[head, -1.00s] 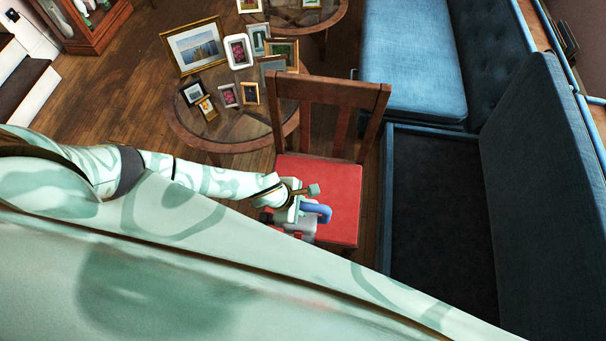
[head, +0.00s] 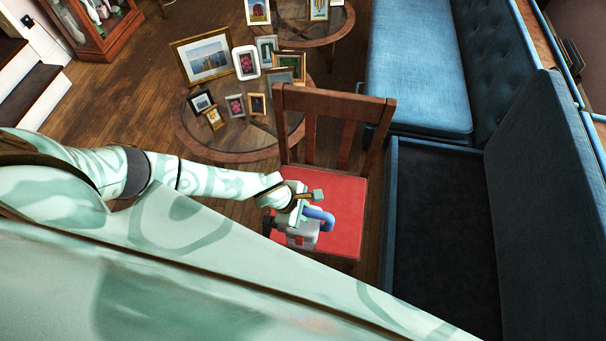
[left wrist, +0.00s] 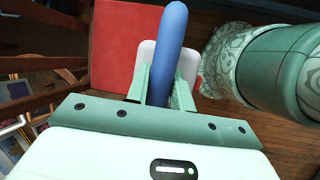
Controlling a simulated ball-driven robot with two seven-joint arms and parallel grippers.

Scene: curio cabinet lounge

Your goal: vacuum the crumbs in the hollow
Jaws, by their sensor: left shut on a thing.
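A small hand vacuum with a grey body (head: 303,236) and a blue handle (head: 321,216) is in my left gripper (head: 306,207). In the left wrist view the fingers (left wrist: 163,88) sit on both sides of the blue handle (left wrist: 171,40), shut on it. The vacuum shows over the red chair seat; I cannot tell whether it touches it. The hollow (head: 440,225) is the dark open box of the blue bench at right, with its padded lid (head: 545,200) tilted up. I cannot make out crumbs in it. My right gripper is out of view.
A wooden chair with a red seat (head: 345,195) stands between the gripper and the hollow. Behind it, a round glass-topped table (head: 245,138) holds several picture frames. A closed blue bench section (head: 418,75) lies beyond the hollow. Wooden floor (head: 120,100) is clear at left.

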